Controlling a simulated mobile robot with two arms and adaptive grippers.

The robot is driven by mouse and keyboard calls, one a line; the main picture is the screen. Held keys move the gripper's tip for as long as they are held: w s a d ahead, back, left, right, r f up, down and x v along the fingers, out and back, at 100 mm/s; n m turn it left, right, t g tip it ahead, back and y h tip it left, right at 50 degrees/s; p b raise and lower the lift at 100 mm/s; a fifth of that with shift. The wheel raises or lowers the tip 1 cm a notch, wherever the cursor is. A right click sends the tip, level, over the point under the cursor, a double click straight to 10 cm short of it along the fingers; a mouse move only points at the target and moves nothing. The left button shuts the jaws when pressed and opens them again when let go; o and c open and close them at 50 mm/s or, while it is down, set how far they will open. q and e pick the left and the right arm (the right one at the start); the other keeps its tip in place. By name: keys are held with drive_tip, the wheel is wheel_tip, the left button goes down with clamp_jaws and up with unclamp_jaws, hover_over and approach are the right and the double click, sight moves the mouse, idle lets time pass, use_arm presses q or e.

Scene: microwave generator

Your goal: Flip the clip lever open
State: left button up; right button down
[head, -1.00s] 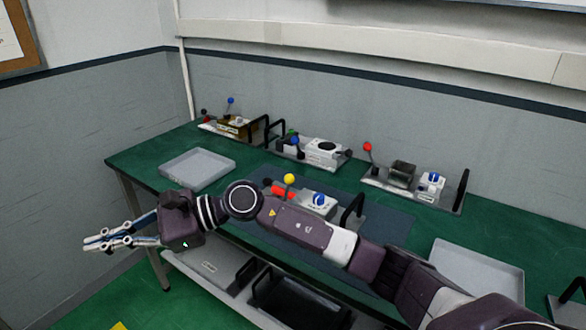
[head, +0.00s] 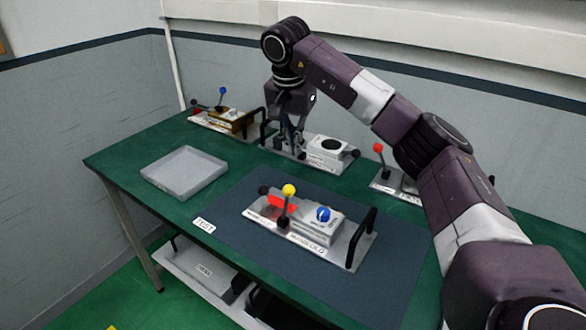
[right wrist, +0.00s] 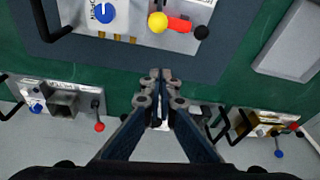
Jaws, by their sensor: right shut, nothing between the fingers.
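A light grey unit (head: 310,229) lies on the dark mat at the table's middle. It has a yellow-ball lever (head: 288,190), a red part (head: 281,203) with a black knob at its left end, and a blue knob (head: 323,214). In the right wrist view the yellow ball (right wrist: 157,22), red part (right wrist: 179,25) and black knob (right wrist: 201,32) lie beyond the fingertips. I cannot tell for sure which part is the clip lever. My right gripper (right wrist: 160,76) is shut and empty, pointing down near the back middle unit (head: 325,148), away from the mat unit. My left gripper is out of view.
An empty grey tray (head: 186,172) is at the table's left. A unit with a blue-ball lever (head: 222,91) stands at the back left. One with a red-ball lever (head: 378,148) is partly behind my right arm. The mat's front (head: 300,278) is clear.

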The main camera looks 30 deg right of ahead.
sight(286, 202)
drive_tip(key=s+d+p+x, duration=0.1)
drive_tip(key=p+x, duration=0.1)
drive_tip(key=x, duration=0.7)
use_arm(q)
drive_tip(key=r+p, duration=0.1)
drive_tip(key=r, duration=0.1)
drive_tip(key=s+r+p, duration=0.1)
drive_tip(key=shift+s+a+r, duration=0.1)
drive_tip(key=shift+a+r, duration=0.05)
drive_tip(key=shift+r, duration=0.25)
use_arm(e)
drive_tip(key=a, duration=0.1)
drive_tip(key=s+a, duration=0.1)
drive_tip(key=a, duration=0.2)
drive_tip(key=shift+s+r, duration=0.1)
drive_tip(key=shift+s, duration=0.2)
